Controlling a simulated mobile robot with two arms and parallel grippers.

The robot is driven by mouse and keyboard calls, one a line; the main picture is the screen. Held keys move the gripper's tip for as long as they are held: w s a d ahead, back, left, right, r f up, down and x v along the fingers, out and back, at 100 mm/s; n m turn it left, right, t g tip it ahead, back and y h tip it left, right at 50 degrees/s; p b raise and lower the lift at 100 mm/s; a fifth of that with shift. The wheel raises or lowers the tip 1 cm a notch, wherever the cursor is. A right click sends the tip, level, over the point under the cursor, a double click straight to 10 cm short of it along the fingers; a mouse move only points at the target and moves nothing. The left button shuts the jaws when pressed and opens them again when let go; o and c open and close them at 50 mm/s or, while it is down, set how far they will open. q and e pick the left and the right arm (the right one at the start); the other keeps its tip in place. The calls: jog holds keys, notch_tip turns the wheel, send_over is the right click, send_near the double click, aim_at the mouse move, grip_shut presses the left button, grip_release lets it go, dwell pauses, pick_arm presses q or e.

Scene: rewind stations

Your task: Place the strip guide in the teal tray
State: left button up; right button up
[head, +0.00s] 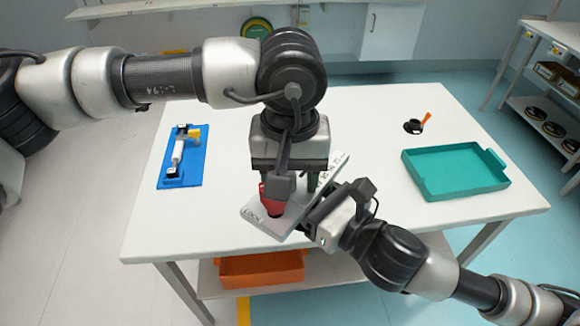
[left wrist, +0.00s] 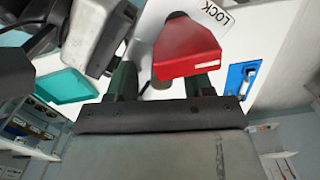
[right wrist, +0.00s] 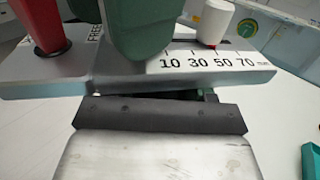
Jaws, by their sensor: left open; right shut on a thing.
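The strip guide (head: 265,222) is a light grey plate with a red knob (head: 272,200) near the word LOCK and a printed scale at its other end. It is held tilted over the front middle of the table. My right gripper (head: 318,212) is shut on its edge; the scale and a white knob (right wrist: 215,22) show in the right wrist view. My left gripper (head: 290,188) is open just above the plate, its green fingers near the red knob (left wrist: 187,50); contact is unclear. The teal tray (head: 455,172) stands empty at the table's right.
A blue board (head: 180,160) with a white roller and yellow part lies at the table's left. A small black round piece with an orange handle (head: 417,123) is behind the tray. An orange bin (head: 262,268) sits on the shelf below.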

pick_arm(q)
grip_shut()
pick_arm(e)
jog(key=o, duration=1.5)
